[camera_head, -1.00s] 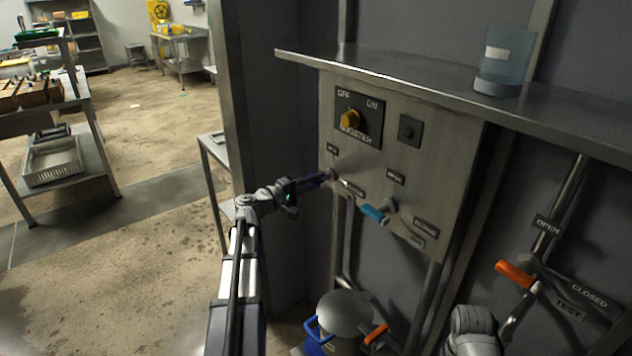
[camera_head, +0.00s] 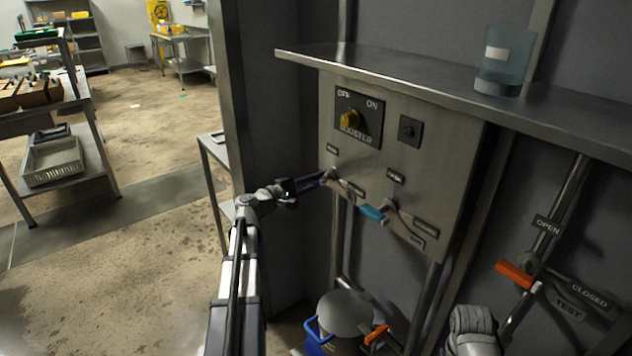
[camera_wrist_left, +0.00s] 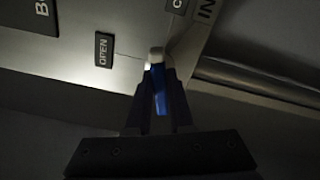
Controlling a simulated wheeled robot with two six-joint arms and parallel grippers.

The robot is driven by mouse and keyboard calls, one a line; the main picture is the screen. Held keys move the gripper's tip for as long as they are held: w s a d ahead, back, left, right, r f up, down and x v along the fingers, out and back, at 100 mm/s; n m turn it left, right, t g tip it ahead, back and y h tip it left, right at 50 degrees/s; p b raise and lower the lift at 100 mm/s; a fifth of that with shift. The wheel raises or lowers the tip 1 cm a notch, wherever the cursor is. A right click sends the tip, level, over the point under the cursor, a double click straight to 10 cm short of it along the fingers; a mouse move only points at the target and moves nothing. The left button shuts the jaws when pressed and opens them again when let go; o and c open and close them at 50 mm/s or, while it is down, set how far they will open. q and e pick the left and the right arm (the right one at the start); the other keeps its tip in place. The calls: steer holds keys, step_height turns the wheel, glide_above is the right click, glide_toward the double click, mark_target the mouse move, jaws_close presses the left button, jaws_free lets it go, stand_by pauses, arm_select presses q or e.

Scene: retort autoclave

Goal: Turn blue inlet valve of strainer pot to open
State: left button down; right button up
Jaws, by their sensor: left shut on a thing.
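My left gripper (camera_head: 322,177) reaches the left side of the steel valve panel (camera_head: 420,150), at the left valve under the booster switch. In the left wrist view the gripper (camera_wrist_left: 158,85) is shut on a blue valve handle (camera_wrist_left: 161,95), which lies between its fingers. The handle's pale pivot end (camera_wrist_left: 156,54) shows past the fingertips. In the head view the fingers mostly hide this handle.
A light-blue handle (camera_head: 373,214) sits on the panel just right of my gripper. A steel shelf (camera_head: 420,85) with a clear beaker (camera_head: 502,62) juts out above. A lidded pot (camera_head: 345,312) stands below. An orange-handled valve (camera_head: 516,273) is at the right.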

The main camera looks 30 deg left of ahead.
arm_select(q)
steer(key=n, duration=1.3)
steer(key=shift+n, duration=0.4)
stand_by(0.4)
steer(key=c, duration=0.8)
jaws_free()
steer(key=v, duration=0.7)
steer(key=shift+s+a, duration=0.15)
steer(key=shift+s, duration=0.2)
